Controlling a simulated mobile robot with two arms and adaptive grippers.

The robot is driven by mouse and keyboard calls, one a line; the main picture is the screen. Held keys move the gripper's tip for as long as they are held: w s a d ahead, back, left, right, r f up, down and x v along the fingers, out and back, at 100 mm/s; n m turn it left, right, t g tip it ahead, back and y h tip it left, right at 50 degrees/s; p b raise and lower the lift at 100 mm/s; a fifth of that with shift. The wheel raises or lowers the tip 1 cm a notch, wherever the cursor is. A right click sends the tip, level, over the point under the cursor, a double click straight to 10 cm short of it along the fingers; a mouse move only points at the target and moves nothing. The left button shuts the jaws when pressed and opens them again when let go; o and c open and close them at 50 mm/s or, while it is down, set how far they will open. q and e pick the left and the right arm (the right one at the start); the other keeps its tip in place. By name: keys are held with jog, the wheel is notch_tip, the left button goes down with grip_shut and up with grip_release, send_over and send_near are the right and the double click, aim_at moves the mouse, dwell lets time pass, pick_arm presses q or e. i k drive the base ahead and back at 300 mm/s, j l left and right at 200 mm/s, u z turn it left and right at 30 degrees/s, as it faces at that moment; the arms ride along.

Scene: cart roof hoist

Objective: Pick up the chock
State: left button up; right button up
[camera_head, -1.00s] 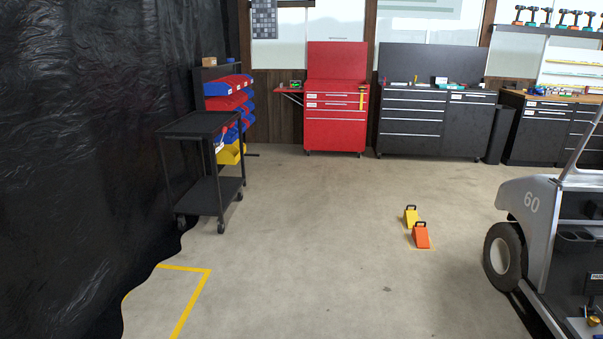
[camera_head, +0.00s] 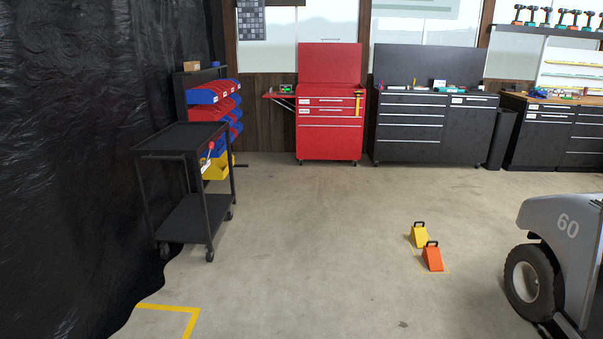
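Two wedge-shaped chocks with dark handles stand on the floor right of the middle. The orange chock (camera_head: 432,259) is nearer, and the yellow chock (camera_head: 419,237) stands just behind it and slightly left. A thin yellowish marking shows on the floor around them. Neither of my grippers shows in the head view.
A grey cart marked 60 (camera_head: 567,235) with a black wheel (camera_head: 526,283) stands at the right. A black trolley (camera_head: 185,138) stands at the left by a black curtain (camera_head: 80,150). Red (camera_head: 330,135) and black (camera_head: 410,150) tool cabinets line the back. Floor before the chocks is clear.

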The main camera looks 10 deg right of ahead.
aim_at(431, 254)
jog(key=i+l+z, duration=0.2)
jog(key=i+z, duration=0.25)
jog(key=i, duration=0.2)
jog(key=i+z, duration=0.45)
jog(key=i, duration=0.2)
jog(key=i+j+z, duration=0.3)
jog(key=i+z, duration=0.15)
jog(key=i, duration=0.2)
